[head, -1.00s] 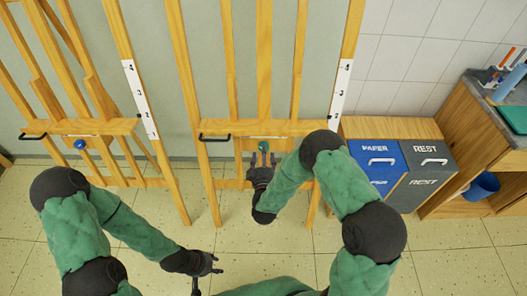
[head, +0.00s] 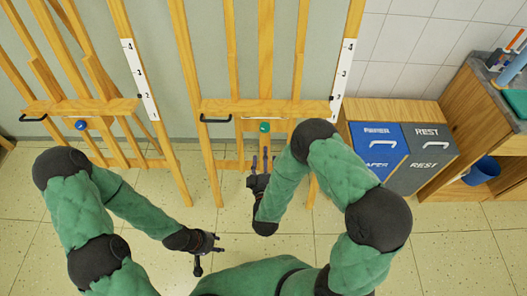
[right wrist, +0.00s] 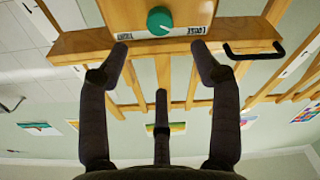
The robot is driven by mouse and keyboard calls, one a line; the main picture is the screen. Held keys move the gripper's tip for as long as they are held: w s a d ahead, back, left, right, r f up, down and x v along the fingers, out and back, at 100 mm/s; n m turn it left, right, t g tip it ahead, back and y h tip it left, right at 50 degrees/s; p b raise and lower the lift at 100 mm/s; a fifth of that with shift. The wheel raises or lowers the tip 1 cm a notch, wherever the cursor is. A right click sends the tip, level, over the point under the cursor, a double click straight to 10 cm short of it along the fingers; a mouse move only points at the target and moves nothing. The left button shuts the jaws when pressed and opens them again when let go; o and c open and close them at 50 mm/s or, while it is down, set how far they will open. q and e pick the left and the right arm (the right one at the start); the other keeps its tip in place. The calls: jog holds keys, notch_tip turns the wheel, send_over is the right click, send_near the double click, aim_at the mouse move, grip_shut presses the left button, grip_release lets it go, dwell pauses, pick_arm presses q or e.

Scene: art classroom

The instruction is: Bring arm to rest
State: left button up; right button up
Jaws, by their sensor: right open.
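My right gripper (head: 262,163) is open and empty in front of the middle wooden easel (head: 215,150).
A second easel (head: 90,104) with a blue knob (head: 81,125) stands at the left. Blue (head: 377,146) and grey (head: 425,150) bins stand right of the middle easel. A wooden cabinet (head: 470,130) is at the far right. Floor (head: 460,240) is clear at the lower right.

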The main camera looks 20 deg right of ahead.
notch_tip(320, 180, down, 12)
jog(key=s+a+m+g+y+p, duration=0.25)
jog(key=g+y, duration=0.25)
jog(key=g, duration=0.3)
jog(key=s+a+f+m+g+y, duration=0.1)
jog(key=s+g, duration=0.3)
jog(key=s, duration=0.4)
jog(key=s+a+f+m+g+y, duration=0.1)
jog(key=s+f+g+y, duration=0.1)
jog(key=s+g, duration=0.3)
jog(key=s, duration=0.4)
jog(key=shift+f+y+p, duration=0.25)
jog(key=shift+y+p, duration=0.05)
jog(key=shift+p, duration=0.1)
